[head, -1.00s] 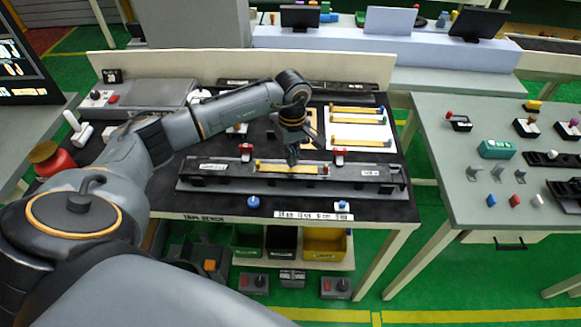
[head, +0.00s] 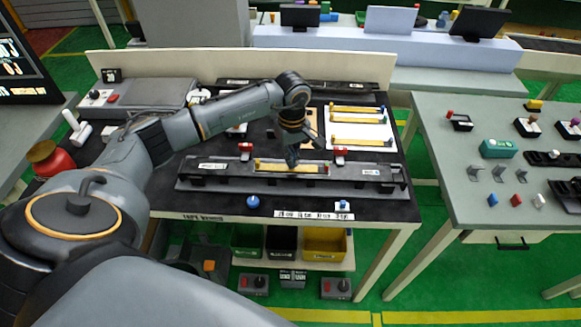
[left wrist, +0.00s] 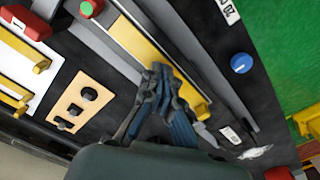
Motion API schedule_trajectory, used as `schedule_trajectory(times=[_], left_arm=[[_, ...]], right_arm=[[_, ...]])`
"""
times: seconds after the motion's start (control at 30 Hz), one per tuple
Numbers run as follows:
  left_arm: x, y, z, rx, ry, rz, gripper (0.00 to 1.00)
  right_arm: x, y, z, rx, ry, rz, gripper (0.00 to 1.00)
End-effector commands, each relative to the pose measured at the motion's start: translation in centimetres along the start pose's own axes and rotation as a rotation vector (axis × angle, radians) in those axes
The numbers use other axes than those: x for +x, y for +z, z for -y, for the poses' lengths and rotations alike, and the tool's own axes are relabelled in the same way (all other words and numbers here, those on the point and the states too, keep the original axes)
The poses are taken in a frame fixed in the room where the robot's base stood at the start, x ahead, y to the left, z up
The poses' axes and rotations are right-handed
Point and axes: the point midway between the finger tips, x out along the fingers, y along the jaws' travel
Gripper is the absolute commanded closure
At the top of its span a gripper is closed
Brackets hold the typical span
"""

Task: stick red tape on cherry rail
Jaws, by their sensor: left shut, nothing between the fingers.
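A long yellow strip (head: 270,168) lies in the dark fixture (head: 215,178) at the front of the bench; it also shows in the left wrist view (left wrist: 128,42). I cannot make out red tape or a cherry-coloured rail. My left gripper (head: 292,163) points down at the middle of the yellow strip. In the left wrist view its fingers (left wrist: 161,72) are together with nothing between them, over the strip and hiding part of it. I cannot tell whether the fingertips touch it. My right gripper is in neither view.
Two red clamps, left (head: 245,148) and right (head: 341,151), stand along the fixture's back edge. More yellow strips lie on a white board (head: 372,132) behind. A blue knob (head: 253,202) is in front. A grey table (head: 445,190) with small parts stands at the right.

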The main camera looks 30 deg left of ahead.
Motion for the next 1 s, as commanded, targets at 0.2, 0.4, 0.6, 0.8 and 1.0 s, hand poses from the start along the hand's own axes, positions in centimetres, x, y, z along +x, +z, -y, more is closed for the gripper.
schedule_trajectory(times=[0.2, 0.4, 0.6, 0.8, 1.0], left_arm=[[0.32, -0.02, 0.0, 0.0, 0.0, 0.0, 1.0], [0.56, -0.02, 0.0, 0.0, 0.0, 0.0, 1.0], [0.81, -0.01, 0.01, 0.0, 0.0, 0.0, 1.0], [1.05, -0.02, 0.01, 0.0, 0.0, 0.0, 1.0], [1.01, -0.01, 0.01, 0.0, 0.0, 0.0, 1.0]], right_arm=[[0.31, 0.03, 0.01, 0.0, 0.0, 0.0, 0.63], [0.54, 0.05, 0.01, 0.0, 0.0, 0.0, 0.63], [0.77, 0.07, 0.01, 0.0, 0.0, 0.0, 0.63], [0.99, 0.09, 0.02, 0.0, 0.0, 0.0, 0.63], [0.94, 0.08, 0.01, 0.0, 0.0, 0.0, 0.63]])
